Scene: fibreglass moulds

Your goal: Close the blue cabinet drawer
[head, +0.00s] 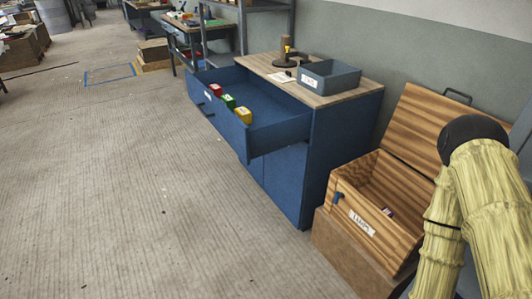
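The blue cabinet (312,150) stands against the wall at centre right, with a wooden top. Its top drawer (283,128) is pulled well out toward the left, and its inside shows. A red block (215,90), a green block (228,101) and a yellow block (244,115) sit in a row by the drawer's front panel; I cannot tell whether they touch it. My arm shows at the lower right, apart from the cabinet, in a pale yellow cover with a black joint. My gripper is not in view.
An open wooden box (385,190) with a raised lid stands on a brown base right of the cabinet, between it and my arm. A grey tray (329,75) and a dark stand (286,55) are on the cabinet top. The floor (110,190) left of the drawer is clear.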

